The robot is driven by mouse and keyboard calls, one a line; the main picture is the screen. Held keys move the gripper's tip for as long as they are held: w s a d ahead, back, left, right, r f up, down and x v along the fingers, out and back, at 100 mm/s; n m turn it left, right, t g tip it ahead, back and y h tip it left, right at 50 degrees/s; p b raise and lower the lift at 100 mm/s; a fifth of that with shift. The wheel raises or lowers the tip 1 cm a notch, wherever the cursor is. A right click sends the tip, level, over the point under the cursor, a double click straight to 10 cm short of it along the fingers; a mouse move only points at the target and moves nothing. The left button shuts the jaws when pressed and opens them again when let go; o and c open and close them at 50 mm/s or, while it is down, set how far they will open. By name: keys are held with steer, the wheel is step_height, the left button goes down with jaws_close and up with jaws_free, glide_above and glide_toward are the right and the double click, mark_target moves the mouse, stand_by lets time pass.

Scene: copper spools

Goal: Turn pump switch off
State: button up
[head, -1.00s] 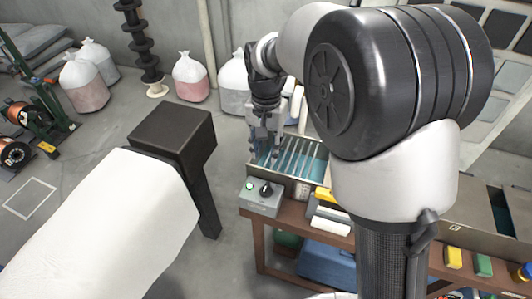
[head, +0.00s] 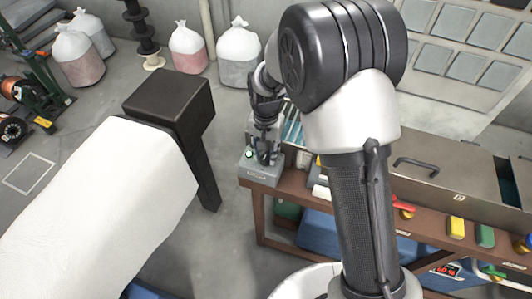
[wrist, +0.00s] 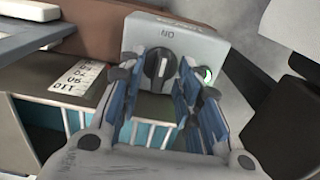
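The pump switch is a grey box (head: 259,175) at the left end of the bench. In the wrist view the box (wrist: 208,35) carries a round black knob (wrist: 158,67) with a pale pointer line, an "ON" label that reads upside down, and a lit green lamp (wrist: 207,74). The pointer line is roughly upright in the picture, in line with the label. My gripper (wrist: 158,72) is open, with one blue-padded finger on each side of the knob; I cannot tell whether they touch it. In the head view my gripper (head: 264,157) hides most of the knob.
A slatted blue tank (head: 292,127) lies just behind the box. A printed label card (wrist: 82,78) is beside it. A red-handled valve (head: 403,206) and yellow and green blocks (head: 456,227) are further right. Open floor lies left of the bench.

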steer(key=shift+f, duration=0.25)
steer(key=shift+c, duration=0.6)
jaws_close()
